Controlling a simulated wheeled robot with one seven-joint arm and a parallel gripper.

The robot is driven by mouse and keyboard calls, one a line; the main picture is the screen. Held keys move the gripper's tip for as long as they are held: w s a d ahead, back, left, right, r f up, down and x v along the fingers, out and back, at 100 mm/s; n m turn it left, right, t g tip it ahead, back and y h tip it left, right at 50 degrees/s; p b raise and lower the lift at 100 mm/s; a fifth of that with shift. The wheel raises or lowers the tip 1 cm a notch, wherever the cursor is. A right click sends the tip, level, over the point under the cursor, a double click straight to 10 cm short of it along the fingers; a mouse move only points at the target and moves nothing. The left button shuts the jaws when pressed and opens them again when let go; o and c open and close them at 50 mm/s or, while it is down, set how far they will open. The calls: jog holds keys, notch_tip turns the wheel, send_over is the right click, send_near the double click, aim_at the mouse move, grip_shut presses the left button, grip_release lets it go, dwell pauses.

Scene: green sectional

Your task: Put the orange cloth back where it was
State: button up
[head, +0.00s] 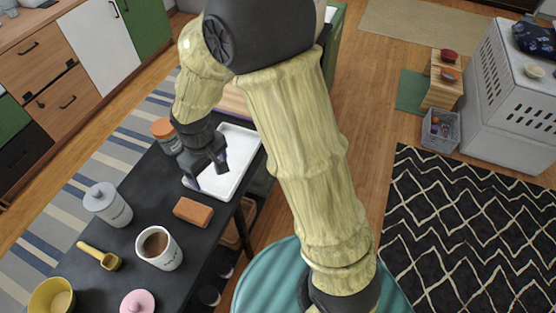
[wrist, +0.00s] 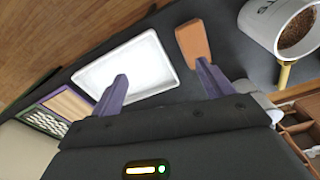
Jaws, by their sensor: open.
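An orange-brown, flat rectangular piece (head: 193,211) lies on the dark table. It looks like the folded orange cloth, though its material is hard to tell. It also shows in the wrist view (wrist: 193,45), just beyond the right finger. A white shallow tray (head: 247,150) lies beside it, apart from it; the wrist view shows the tray (wrist: 135,62) bare inside, partly covered by the left finger. My gripper (head: 208,174) is open and empty, over the near-left part of the tray in the head view. Its two fingers show apart in the wrist view (wrist: 162,72).
An orange-lidded jar (head: 163,130) stands beside my gripper.

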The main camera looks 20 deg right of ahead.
jog(key=s+d+r+m+t, duration=0.1)
jog(key=s+d+r+m, duration=0.1)
jog(key=d, duration=0.6)
jog(key=s+d+r+m, duration=0.3)
jog(key=s+d+m, duration=0.2)
jog(key=d, duration=0.4)
jog(key=shift+s+r+t, duration=0.3)
jog(key=shift+t, duration=0.1)
